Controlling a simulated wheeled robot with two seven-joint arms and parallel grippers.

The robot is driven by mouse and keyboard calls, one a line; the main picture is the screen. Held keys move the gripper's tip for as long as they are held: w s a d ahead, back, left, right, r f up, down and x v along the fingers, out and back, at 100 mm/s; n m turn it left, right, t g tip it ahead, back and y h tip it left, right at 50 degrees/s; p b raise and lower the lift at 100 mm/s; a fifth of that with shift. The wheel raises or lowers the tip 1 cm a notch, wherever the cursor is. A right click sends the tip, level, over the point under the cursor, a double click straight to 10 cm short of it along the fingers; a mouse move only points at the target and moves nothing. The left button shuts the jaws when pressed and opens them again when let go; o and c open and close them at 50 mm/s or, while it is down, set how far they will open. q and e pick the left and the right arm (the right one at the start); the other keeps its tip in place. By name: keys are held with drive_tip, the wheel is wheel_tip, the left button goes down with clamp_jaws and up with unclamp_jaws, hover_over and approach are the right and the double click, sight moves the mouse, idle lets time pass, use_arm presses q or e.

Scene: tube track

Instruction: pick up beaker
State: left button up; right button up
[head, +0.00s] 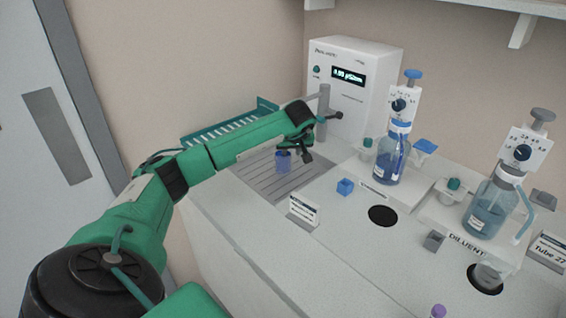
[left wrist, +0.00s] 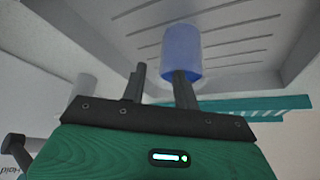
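A small blue beaker (head: 283,161) stands on the grey slotted drain tray (head: 262,181) under the spout of the white water unit. My left gripper (head: 300,152) is right above and beside it. In the left wrist view the beaker (left wrist: 182,48) overlaps the tip of one finger of the left gripper (left wrist: 160,80). The other finger stands apart to the left, with a clear gap between the two. I cannot tell whether the finger touches the beaker or reaches inside its rim. My right gripper is out of view.
The white unit (head: 352,85) with a lit display and a grey spout (head: 323,110) stands close behind the gripper. A teal rack (head: 225,125) is behind my arm.

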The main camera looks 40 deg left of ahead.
use_arm(q)
drive_tip(key=shift+w+a+f, duration=0.15)
drive_tip(key=shift+f, duration=0.25)
drive_tip(key=shift+c, duration=0.2)
clamp_jaws()
drive_tip(key=shift+r, duration=0.1)
